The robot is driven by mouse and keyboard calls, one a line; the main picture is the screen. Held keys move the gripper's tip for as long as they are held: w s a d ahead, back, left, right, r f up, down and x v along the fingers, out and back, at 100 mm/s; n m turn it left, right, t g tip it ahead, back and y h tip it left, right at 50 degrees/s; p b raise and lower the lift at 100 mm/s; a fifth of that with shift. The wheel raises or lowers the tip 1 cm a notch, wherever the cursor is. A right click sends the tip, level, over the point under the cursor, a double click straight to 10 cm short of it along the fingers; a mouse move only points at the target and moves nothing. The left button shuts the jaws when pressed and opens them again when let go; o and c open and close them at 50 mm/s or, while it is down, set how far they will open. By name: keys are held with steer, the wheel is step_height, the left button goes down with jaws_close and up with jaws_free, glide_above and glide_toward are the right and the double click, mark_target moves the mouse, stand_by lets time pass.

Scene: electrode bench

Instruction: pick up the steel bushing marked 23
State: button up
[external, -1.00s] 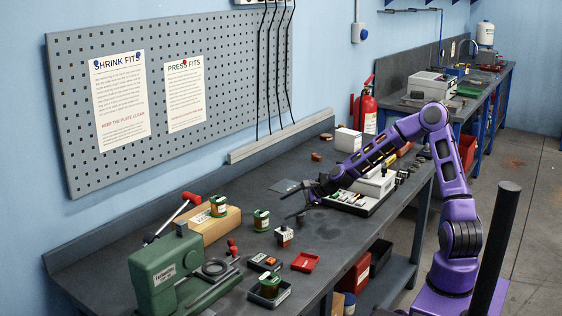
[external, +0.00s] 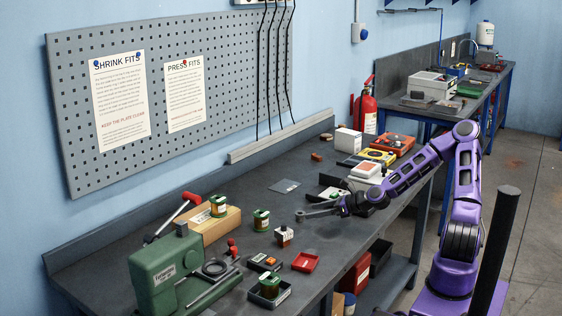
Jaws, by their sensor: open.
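My gripper (external: 304,215) is open above the middle of the dark bench (external: 335,232), its fingers pointing left. Nothing is seen held between the fingers. No number 23 can be read in this view, so I cannot tell which thing is the steel bushing. A dark ring (external: 215,268) lies beside the green press (external: 165,272), left of my gripper. My arm hides part of the bench's right side.
Green-and-copper pieces (external: 261,219) stand left of my gripper, one on a wooden block (external: 210,226). A red tray (external: 305,262) lies near the front edge. A white-topped device (external: 366,172), a yellow case (external: 377,157) and an orange case (external: 393,145) stand behind my wrist.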

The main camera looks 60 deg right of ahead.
mark_target(298, 214)
steer(key=b+x, duration=0.1)
steer(key=x, duration=0.5)
steer(key=shift+w+f, duration=0.15)
steer(key=shift+w, duration=0.15)
steer(key=shift+a, duration=0.1)
jaws_close()
